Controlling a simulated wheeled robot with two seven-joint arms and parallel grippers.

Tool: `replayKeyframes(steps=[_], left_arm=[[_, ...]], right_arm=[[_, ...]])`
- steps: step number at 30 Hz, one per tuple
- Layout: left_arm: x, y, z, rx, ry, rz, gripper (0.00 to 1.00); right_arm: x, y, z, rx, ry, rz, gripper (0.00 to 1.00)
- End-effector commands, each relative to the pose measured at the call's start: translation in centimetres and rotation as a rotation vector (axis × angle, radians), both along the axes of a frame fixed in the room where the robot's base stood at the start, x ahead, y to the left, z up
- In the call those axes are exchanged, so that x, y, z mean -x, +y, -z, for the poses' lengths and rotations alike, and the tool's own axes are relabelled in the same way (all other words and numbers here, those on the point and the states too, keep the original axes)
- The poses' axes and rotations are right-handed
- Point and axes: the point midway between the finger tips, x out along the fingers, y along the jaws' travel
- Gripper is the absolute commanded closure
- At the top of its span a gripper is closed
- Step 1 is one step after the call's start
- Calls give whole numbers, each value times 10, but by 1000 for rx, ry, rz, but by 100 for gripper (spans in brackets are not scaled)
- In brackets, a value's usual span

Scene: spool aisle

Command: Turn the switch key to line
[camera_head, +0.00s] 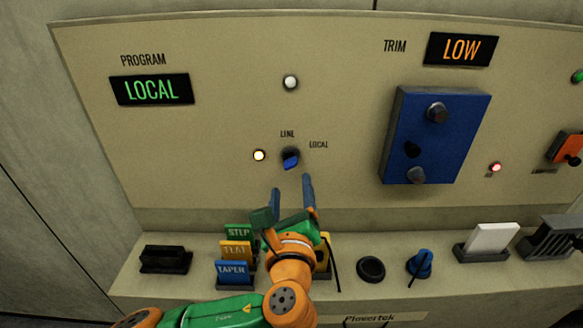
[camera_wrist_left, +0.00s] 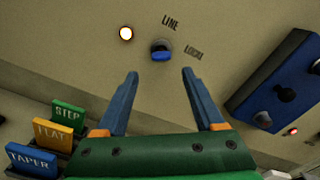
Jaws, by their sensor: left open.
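The blue switch key (camera_head: 290,160) sits in a dark round switch on the beige panel, with LINE printed above it and LOCAL to its upper right. It also shows in the left wrist view (camera_wrist_left: 161,52), beyond and between the fingertips. My left gripper (camera_head: 291,184) is open and empty, just below the key and apart from it; it also shows in the left wrist view (camera_wrist_left: 157,73). The PROGRAM display (camera_head: 151,89) reads LOCAL in green. My right gripper is in neither view.
A lit lamp (camera_head: 259,155) is left of the key. A blue box (camera_head: 435,135) with knobs juts out at right. On the ledge stand STEP, FLAT and TAPER cards (camera_head: 233,270), a black ring (camera_head: 371,268) and a blue knob (camera_head: 420,263). The panel around the key is clear.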

Motion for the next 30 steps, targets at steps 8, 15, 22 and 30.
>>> replayKeyframes(steps=[8,15,22,30], left_arm=[[-48,1,-8,-33,-17,-5,30],[-70,0,-4,-28,-15,-2,30],[-71,0,-3,-25,-14,-1,30],[-71,0,-3,-25,-14,-1,100]], right_arm=[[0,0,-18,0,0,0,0],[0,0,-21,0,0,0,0],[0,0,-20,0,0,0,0],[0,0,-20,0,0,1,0]])
